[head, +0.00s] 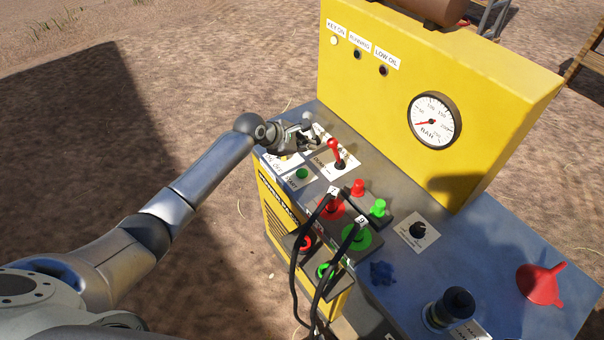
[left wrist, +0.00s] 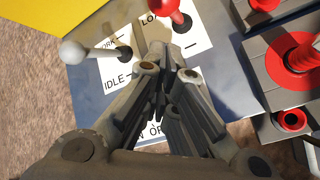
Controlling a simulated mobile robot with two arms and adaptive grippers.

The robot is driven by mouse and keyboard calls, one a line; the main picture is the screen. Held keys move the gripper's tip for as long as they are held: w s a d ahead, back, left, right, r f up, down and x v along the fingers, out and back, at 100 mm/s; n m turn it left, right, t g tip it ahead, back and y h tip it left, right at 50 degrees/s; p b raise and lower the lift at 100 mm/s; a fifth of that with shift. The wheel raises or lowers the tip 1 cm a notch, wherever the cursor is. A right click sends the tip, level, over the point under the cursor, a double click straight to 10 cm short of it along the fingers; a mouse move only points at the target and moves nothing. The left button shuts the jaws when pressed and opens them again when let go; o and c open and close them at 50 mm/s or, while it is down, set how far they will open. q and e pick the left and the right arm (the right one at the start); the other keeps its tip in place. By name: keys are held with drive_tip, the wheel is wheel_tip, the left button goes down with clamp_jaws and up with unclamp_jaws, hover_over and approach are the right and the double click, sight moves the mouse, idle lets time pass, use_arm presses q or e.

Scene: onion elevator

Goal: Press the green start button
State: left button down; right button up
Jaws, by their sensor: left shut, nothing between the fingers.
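The green start button (head: 302,173) is a small round button on a white label on the left end of the blue-grey panel top in the head view. My left gripper (head: 314,139) is shut and empty above the panel. In the head view it appears beyond the button, close to the levers, with no visible contact with the button. In the left wrist view my left gripper (left wrist: 168,68) points at the panel, and its fingers cover part of the labels. I cannot see the green button in that view. My right gripper is in neither view.
A red-knobbed lever (head: 334,150) and a grey-knobbed lever (left wrist: 75,50) stand close to the gripper. Black cables (head: 297,255) with red and green connectors hang at the front. A yellow upright panel (head: 480,95) with a gauge (head: 434,120) stands behind. A red funnel (head: 541,284) is at right.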

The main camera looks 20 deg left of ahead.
use_arm(q)
drive_tip(key=b, duration=0.7)
hover_over(304, 173)
wheel_tip(304, 173, down, 6)
drive_tip(key=shift+s+r, duration=0.1)
drive_tip(key=shift+f, duration=1.05)
drive_tip(key=shift+f, duration=0.1)
drive_tip(key=shift+f, duration=0.25)
drive_tip(key=shift+f, duration=0.1)
